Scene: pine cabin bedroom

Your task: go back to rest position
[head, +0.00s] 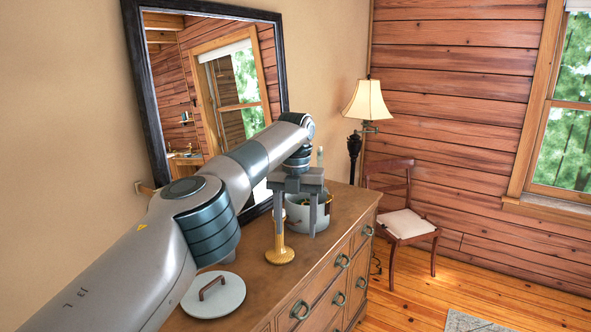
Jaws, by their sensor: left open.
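My left arm reaches in from the lower left over the dresser. My left gripper (296,230) points down with its two fingers apart, at the grey pot (300,221). I cannot tell whether the fingers touch the pot. The pot stands open on the dresser, with something greenish inside, partly hidden by the gripper. A golden round-based stand (280,256) is just in front of the pot, its upper part hidden by or lined up with the left finger. My right gripper is out of view.
A pale lid (213,296) with a brown handle lies on the wooden dresser (338,211), beneath my forearm. A large dark-framed mirror (280,60) leans behind. A lamp (367,101) and a chair (406,221) stand beyond. The floor at right is mostly clear.

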